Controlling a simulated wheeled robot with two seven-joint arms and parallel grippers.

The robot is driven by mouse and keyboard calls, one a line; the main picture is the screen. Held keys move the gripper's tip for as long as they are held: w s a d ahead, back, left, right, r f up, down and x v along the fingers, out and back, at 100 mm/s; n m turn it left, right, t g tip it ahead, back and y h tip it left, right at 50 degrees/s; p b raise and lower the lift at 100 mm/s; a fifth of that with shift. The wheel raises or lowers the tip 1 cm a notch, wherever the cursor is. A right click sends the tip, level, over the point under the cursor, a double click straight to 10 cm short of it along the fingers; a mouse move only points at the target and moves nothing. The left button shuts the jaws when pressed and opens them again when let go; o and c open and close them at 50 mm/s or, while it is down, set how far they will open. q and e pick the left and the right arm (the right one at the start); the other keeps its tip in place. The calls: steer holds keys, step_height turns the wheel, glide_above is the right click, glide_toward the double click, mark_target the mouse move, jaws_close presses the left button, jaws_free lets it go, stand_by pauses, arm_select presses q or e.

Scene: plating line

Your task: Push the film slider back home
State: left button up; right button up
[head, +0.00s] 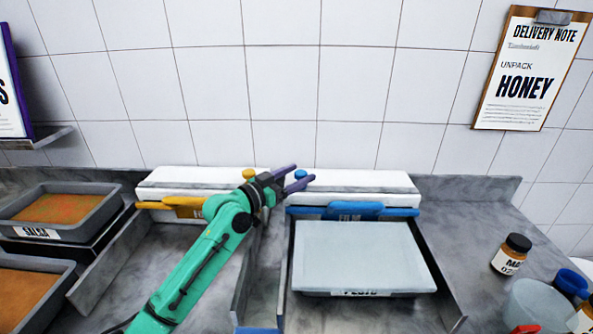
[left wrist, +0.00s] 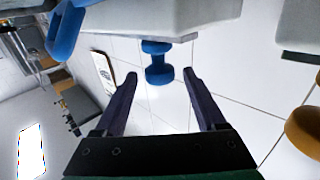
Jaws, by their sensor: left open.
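The blue-marked film dispenser is a white box (head: 365,180) against the wall, with a blue front bar (head: 352,211) that has a label reading FILM. A small blue knob (head: 300,174) stands at the left end of its top; I take it for the slider. My left gripper (head: 300,177) is open, its purple fingers pointing right at the knob. In the left wrist view the blue knob (left wrist: 157,64) shows between the two open fingertips (left wrist: 159,73); I cannot tell whether either touches it. My right gripper is out of view.
A matching dispenser with a yellow bar (head: 160,206) and yellow knob (head: 248,173) stands left. A pesto tray (head: 362,257) with a pale top lies in front of the blue bar. Salsa trays (head: 45,232) are left. Jars (head: 511,254) stand right.

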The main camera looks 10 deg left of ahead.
arm_select(q)
jaws_close()
stand_by(1.4)
